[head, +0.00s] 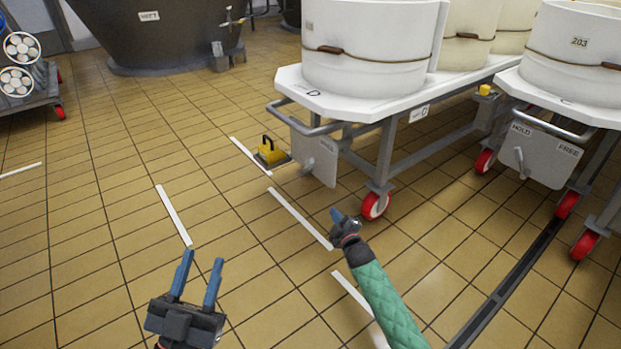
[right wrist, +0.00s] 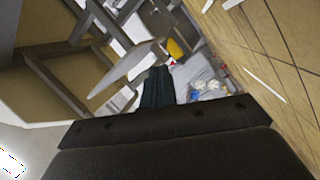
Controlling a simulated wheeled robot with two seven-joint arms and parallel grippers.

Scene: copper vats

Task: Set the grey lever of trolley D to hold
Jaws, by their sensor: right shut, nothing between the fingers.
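Trolley D (head: 419,113) is a white-topped cart with grey legs and red wheels, bearing white vats. Its grey plate (head: 325,160) hangs at the near left end below a push bar. A small grey lever (head: 308,161) seems to sit on that plate, seen nearly edge-on; its setting cannot be read. My right gripper (head: 338,216) is shut and empty, low in front of the plate and left of the red front wheel, apart from both. Its closed fingers show in the right wrist view (right wrist: 157,86). My left gripper (head: 199,265) is open and empty over the floor at lower left.
A yellow block with a black handle (head: 270,150) stands on the floor beside the plate. Another trolley (head: 567,93) at right has a plate marked HOLD and FREE (head: 540,155). A dark vat (head: 150,35) stands at the back.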

